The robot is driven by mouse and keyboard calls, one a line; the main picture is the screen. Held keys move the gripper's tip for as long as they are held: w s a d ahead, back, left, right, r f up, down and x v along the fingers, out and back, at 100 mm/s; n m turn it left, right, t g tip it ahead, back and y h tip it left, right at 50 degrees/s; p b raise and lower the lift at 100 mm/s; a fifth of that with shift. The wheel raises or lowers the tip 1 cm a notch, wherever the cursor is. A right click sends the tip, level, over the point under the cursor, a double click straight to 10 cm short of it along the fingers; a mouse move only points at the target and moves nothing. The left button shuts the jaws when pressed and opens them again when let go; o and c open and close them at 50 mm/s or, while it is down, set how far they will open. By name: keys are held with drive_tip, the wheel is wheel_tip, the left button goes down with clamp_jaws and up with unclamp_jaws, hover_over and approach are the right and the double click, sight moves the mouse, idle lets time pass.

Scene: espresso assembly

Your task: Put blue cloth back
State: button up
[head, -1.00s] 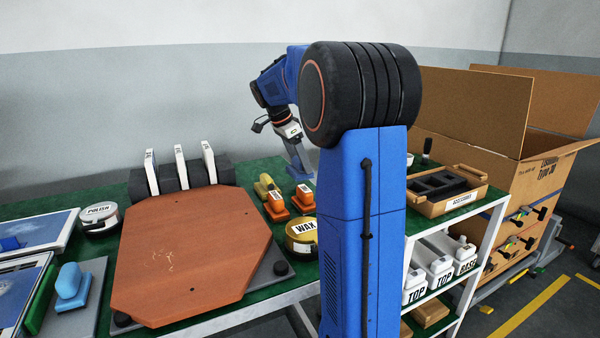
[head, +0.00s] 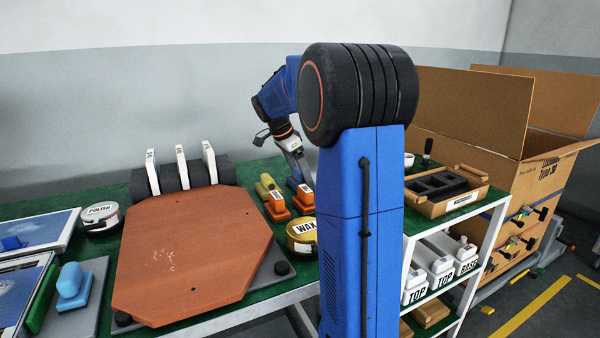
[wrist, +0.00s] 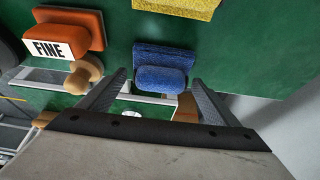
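The blue cloth (wrist: 165,72) is a textured blue block with a rounded upper part, resting on the green bench top in the wrist view. In the head view a small blue patch of it (head: 292,183) shows beside the orange blocks, mostly hidden. My gripper (wrist: 160,82) is open, with one finger on each side of the cloth and a visible gap to each finger. In the head view my gripper (head: 300,172) points down just above that spot, partly hidden by my own arm. Whether it touches the cloth cannot be told.
An orange block labelled FINE (wrist: 62,38) with a wooden knob stands left of the cloth. A yellow sponge (wrist: 178,5) lies beyond it. The WAX tin (head: 302,234) and a large brown board (head: 190,255) are nearby. The accessories tray (head: 445,190) stands to the right.

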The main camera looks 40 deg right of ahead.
drive_tip(key=v, duration=1.2)
drive_tip(key=shift+a, duration=0.1)
idle(0.4)
